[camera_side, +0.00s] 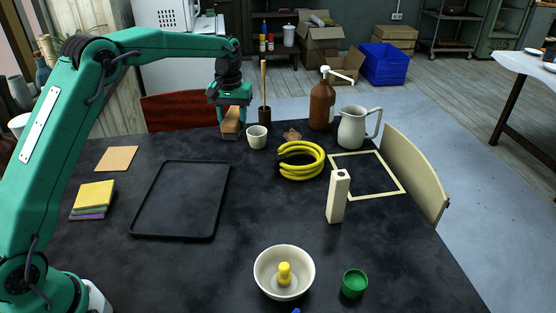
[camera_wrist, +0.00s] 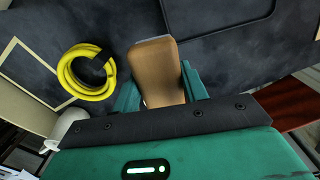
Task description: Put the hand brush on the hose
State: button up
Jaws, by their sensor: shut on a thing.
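My gripper (camera_side: 231,113) is at the back of the table, shut on the hand brush (camera_side: 231,123), which has a tan wooden body. In the wrist view the brush (camera_wrist: 157,72) sits between the two green fingers of my gripper (camera_wrist: 160,92). Its bristles are barely visible. In the side view it hangs close to the tabletop; I cannot tell if it touches. The yellow hose (camera_side: 301,160) lies coiled on the table, to the right of and nearer the camera than my gripper. The hose (camera_wrist: 87,72) is left of the brush in the wrist view.
A cream cup (camera_side: 256,137) stands just right of the brush, between it and the hose. A brown pump bottle (camera_side: 322,105), a white pitcher (camera_side: 353,128) and a pale upright block (camera_side: 338,197) stand around the hose. A black tray (camera_side: 139,227) lies front left.

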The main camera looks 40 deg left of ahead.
jog(key=s+d+r+m, duration=0.1)
jog(key=d+r+m, duration=0.1)
jog(key=d, duration=1)
jog(key=s+d+r+m, duration=0.1)
jog(key=d+m, duration=0.2)
jog(key=d, duration=0.9)
jog(key=shift+d+r+m, duration=0.15)
jog(key=shift+r+m, duration=0.15)
jog(key=shift+r, duration=0.1)
jog(key=shift+w, duration=0.1)
send_over(289, 163)
notch_tip(289, 163, down, 7)
jog(key=shift+f, duration=2)
jog(key=shift+f, duration=0.15)
